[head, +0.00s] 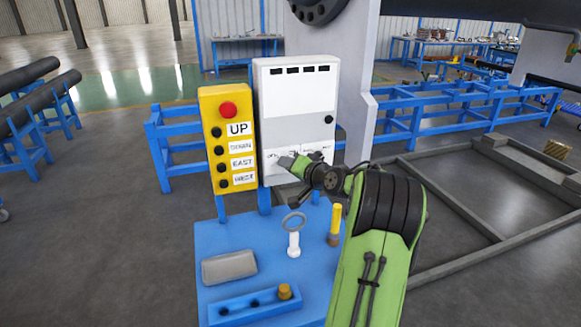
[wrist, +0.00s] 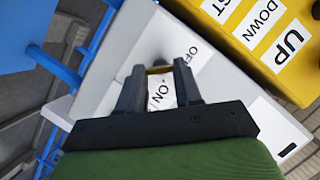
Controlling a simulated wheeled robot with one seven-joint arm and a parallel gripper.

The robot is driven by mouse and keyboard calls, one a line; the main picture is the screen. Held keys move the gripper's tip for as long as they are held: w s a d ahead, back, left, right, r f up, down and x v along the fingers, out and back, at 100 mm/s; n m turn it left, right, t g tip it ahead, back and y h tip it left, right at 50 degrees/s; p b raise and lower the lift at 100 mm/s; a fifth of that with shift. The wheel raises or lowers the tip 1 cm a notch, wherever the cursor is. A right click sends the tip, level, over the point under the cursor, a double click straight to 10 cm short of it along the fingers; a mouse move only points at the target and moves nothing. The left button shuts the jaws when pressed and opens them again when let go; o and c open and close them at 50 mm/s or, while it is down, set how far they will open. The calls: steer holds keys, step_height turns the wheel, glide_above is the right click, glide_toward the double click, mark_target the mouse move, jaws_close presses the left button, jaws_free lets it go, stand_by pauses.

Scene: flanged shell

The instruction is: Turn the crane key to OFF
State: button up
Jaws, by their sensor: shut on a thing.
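The grey-white control box (head: 300,100) stands upright behind the blue table, and its lower panel carries labels. My gripper (head: 285,161) is at that lower panel and hides part of it. In the wrist view my gripper (wrist: 159,70) is shut on the crane key (wrist: 160,70), of which only a small tan strip shows between the fingertips. The OFF label (wrist: 194,52) is just to the right of the fingertips, and the ON label (wrist: 161,92) is partly seen between the fingers. The key's exact angle is hard to tell.
A yellow button box (head: 228,140) with a red button stands left of the control box. The blue table (head: 212,240) holds a ring-topped white piece (head: 294,240), a yellow-handled tool (head: 335,225), a grey block (head: 229,267) and a blue holder (head: 240,307).

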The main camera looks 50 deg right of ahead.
steer(key=shift+f, duration=0.1)
steer(key=o, duration=1)
steer(key=shift+o, duration=0.2)
steer(key=v, duration=1.5)
steer(key=shift+s, duration=0.4)
